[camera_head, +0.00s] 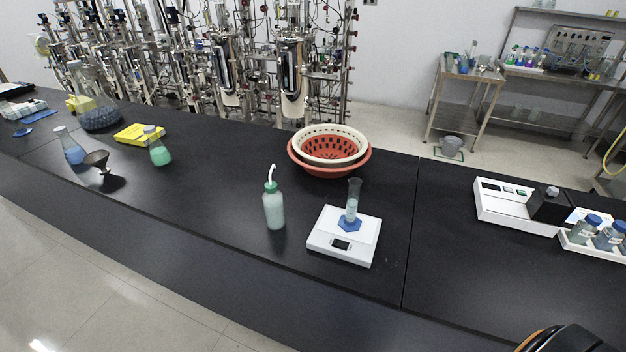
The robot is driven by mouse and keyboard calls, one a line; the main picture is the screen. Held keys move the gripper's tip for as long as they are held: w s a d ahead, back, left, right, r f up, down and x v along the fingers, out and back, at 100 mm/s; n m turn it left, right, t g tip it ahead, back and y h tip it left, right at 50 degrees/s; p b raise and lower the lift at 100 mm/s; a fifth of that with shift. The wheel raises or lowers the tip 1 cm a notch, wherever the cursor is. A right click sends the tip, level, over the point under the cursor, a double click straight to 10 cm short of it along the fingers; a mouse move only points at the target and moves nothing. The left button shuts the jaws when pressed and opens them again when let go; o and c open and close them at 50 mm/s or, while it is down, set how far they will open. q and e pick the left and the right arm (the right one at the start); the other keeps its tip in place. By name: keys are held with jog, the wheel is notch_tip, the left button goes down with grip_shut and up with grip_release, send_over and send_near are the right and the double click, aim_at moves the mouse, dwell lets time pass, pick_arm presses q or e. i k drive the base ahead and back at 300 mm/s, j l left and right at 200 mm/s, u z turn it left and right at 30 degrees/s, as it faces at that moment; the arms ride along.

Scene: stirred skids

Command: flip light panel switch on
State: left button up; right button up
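I see no clear light panel or switch. A small dark plate (370,2) is on the wall at the top edge, cut off by the picture; I cannot tell whether it is a switch. A white instrument (503,205) with a small display and a black block on it stands on the right part of the black bench; its details are too small to read. Neither gripper is in view. A dark rounded part with an orange rim at the bottom right edge looks like part of my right arm.
On the black bench (225,195) stand a white balance (322,245) with a cylinder, a wash bottle (274,208), stacked baskets (305,165), flasks (160,153), and a bottle tray (600,249). Steel reactors (228,70) stand behind. The bench is clear between balance and instrument.

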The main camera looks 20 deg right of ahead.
aim_at(338, 243)
jog(key=i+l+z, duration=0.1)
jog(key=z, duration=0.85)
